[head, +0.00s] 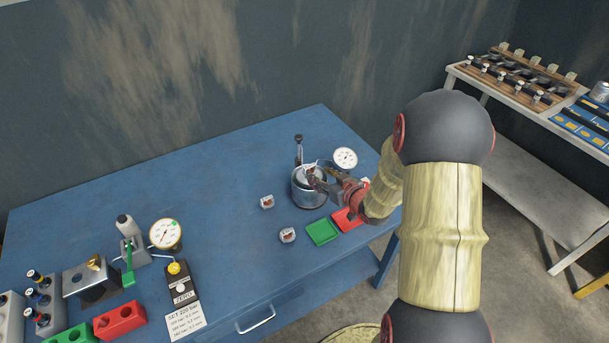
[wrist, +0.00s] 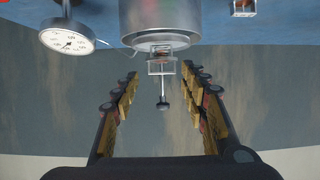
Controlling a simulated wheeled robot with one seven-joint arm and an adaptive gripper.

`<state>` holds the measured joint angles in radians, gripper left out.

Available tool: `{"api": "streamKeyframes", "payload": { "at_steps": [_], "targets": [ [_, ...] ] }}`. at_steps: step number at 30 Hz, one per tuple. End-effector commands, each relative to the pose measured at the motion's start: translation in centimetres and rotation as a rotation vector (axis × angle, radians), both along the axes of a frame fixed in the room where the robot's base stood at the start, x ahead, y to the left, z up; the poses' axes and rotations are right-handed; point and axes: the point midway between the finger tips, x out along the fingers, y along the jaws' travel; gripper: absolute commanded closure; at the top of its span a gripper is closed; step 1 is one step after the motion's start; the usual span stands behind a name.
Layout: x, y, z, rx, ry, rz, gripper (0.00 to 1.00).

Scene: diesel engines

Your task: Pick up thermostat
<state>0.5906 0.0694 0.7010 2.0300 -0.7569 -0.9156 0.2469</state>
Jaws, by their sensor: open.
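A small thermostat with a pale frame and a copper-coloured middle shows at the rim of a metal pot (head: 309,198); in the wrist view the thermostat (wrist: 162,66) is just beyond the rim of the pot (wrist: 158,22). My gripper (head: 316,176) is at the pot's top, its fingers open in the wrist view (wrist: 159,75) on either side of the thermostat, with gaps to both. I cannot tell how the thermostat is held up. Two similar thermostats (head: 267,202) (head: 288,235) stand on the blue table. In the head view my gripper partly hides the pot's top.
A dial gauge (head: 345,158) and a black-knobbed rod (head: 298,140) stand by the pot. A green tray (head: 322,231) and red tray (head: 346,219) lie in front. The table's left holds another gauge (head: 165,233) and injector gear. The table's (head: 210,195) middle is clear.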

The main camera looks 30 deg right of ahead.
Motion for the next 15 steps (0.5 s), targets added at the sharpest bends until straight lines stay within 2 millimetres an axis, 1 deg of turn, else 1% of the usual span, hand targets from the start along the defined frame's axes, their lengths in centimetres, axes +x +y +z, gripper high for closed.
{"api": "streamKeyframes", "payload": {
  "at_steps": [6, 11, 15],
  "targets": [
    [2.0, 0.2, -1.0, 0.005, 0.001, -0.001, 0.56],
    [3.0, 0.3, -1.3, 0.005, 0.001, -0.002, 0.56],
    [4.9, 0.6, -2.0, 0.004, 0.001, -0.001, 0.56]
  ]
}}
